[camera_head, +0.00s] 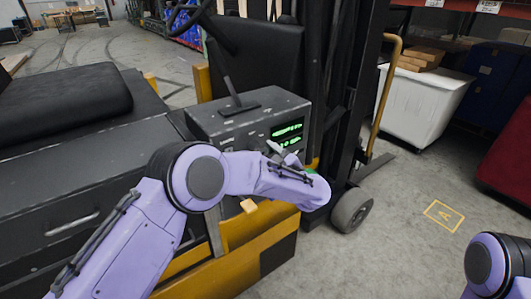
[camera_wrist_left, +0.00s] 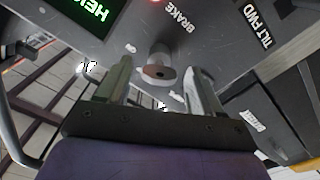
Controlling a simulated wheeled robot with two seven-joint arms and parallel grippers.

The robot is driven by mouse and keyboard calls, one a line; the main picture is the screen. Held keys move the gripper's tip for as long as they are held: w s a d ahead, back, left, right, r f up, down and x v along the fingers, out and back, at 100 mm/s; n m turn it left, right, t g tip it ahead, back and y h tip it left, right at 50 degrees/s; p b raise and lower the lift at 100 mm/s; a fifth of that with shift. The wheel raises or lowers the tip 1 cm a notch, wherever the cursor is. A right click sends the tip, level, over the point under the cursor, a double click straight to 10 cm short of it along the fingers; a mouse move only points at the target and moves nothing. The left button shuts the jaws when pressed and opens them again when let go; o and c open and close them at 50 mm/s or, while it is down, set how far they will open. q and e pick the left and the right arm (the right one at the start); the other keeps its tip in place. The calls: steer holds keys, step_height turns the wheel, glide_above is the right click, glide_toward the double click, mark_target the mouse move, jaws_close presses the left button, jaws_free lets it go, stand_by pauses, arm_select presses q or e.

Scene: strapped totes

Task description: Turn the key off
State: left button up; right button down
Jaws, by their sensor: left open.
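My left gripper (camera_wrist_left: 158,80) is open, with one finger on each side of the key and a visible gap to both. In the head view my left gripper (camera_head: 287,156) is at the front of the forklift's dark control console (camera_head: 235,120), just below a green lit display (camera_head: 287,132). The key cannot be made out there, behind my gripper. My right gripper is out of view.
The yellow and black forklift (camera_head: 270,238) fills the middle, with a seat (camera_head: 65,103) at left and a lever (camera_head: 233,92) on the console. A white tub (camera_head: 425,107) stands behind at right.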

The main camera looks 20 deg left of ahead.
arm_select(q)
steer(key=c, duration=1.1)
steer(key=shift+o, duration=0.2)
